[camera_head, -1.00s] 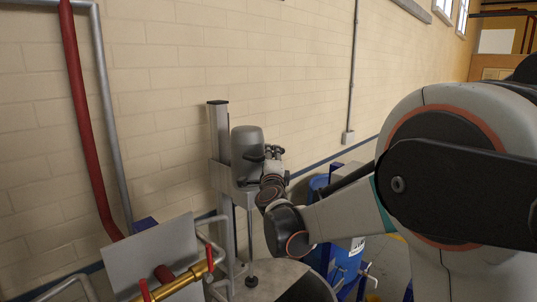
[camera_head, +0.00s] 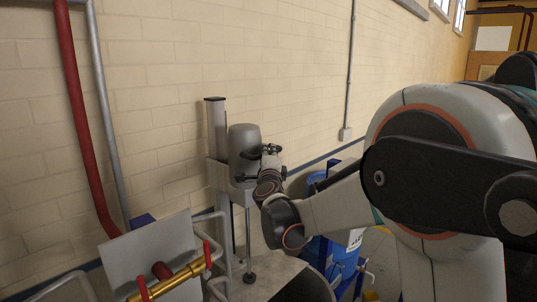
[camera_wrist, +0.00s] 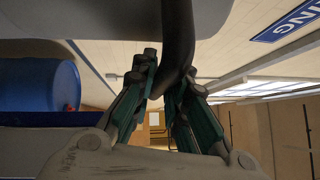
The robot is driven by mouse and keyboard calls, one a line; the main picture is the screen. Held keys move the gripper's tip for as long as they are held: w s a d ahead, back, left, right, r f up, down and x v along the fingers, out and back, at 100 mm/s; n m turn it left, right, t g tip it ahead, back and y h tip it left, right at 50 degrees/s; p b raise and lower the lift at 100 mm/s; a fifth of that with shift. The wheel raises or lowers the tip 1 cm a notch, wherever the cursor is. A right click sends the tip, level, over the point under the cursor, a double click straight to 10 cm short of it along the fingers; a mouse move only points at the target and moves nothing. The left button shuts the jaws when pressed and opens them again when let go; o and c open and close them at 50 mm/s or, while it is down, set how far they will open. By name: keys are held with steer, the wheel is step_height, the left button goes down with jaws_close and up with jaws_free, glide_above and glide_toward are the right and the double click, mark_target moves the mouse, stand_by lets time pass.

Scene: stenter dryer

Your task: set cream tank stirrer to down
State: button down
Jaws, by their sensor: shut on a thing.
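The cream tank stirrer has a grey motor (camera_head: 244,142) on an upright grey column (camera_head: 215,118) by the wall. Its thin shaft (camera_head: 249,235) hangs down to a dark disc (camera_head: 249,278) at the tank (camera_head: 275,278). The motor sits high on the column, close below its top. My gripper (camera_head: 270,152) is at the motor's right side. In the wrist view my gripper (camera_wrist: 167,78) has its teal fingers shut around a dark curved handle (camera_wrist: 178,35). The grey body above it (camera_wrist: 90,18) fills the top of that view.
A blue drum (camera_head: 345,250) stands right of the tank, behind my forearm; a blue drum shows in the wrist view (camera_wrist: 38,85). A tilted grey plate (camera_head: 150,255) and brass pipe (camera_head: 175,280) with red handles are at the front left. A brick wall is behind.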

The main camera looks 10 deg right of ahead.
step_height(320, 180, down, 30)
steer(key=b, duration=2.2)
steer(key=shift+s, duration=0.15)
steer(key=c, duration=1.6)
jaws_free()
steer(key=shift+f, duration=0.1)
steer(key=shift+o, duration=0.2)
steer(key=v, duration=1.2)
